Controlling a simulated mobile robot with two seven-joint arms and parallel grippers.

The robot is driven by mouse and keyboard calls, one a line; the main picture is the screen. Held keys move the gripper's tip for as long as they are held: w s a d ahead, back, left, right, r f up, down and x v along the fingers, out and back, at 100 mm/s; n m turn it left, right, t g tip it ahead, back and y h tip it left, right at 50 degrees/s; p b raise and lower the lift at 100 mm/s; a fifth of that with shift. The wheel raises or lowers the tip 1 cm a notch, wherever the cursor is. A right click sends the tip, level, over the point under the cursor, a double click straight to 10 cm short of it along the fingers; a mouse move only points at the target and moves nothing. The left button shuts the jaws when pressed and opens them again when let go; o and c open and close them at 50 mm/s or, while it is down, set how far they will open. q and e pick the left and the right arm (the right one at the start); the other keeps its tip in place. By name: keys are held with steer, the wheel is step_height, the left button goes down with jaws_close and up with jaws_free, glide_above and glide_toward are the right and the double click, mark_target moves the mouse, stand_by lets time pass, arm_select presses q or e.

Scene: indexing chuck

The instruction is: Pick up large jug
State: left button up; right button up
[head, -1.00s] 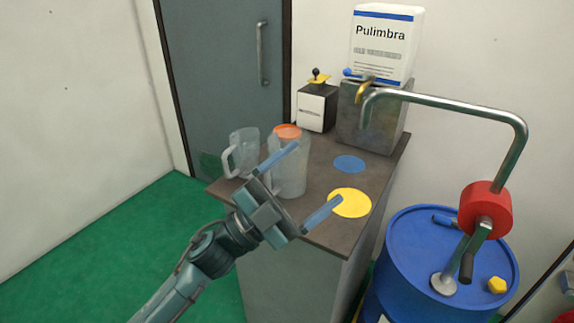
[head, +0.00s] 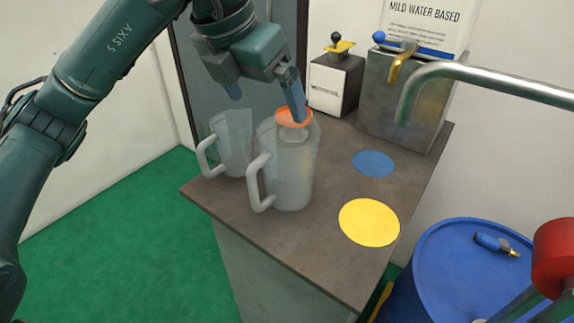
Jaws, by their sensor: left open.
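The large jug (head: 292,178) is clear plastic with a pale handle on its left side and an orange funnel or insert (head: 294,117) at its mouth. It stands upright on the brown counter (head: 225,200). A smaller clear jug (head: 236,142) stands just behind it to the left, its handle also on the left. My left gripper (head: 262,96) is open above the two jugs, pointing down. Its right finger overlaps the orange part in the picture; I cannot tell whether they touch. Its left finger is over the smaller jug's side. My right gripper is not in view.
A blue disc (head: 373,164) and a yellow disc (head: 369,222) lie on the counter to the right. Behind stand a black-and-white box (head: 335,82) and a metal tank with a brass tap (head: 400,100).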

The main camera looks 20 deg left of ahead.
mark_target(285, 140)
arm_select(q)
steer(key=p+x, duration=0.1)
steer(key=x, duration=1)
steer(key=shift+w+d+f, duration=0.2)
steer(key=shift+w+f, duration=0.05)
steer(key=shift+w, duration=0.05)
steer(key=shift+c, duration=0.3)
steer(key=c, duration=0.9)
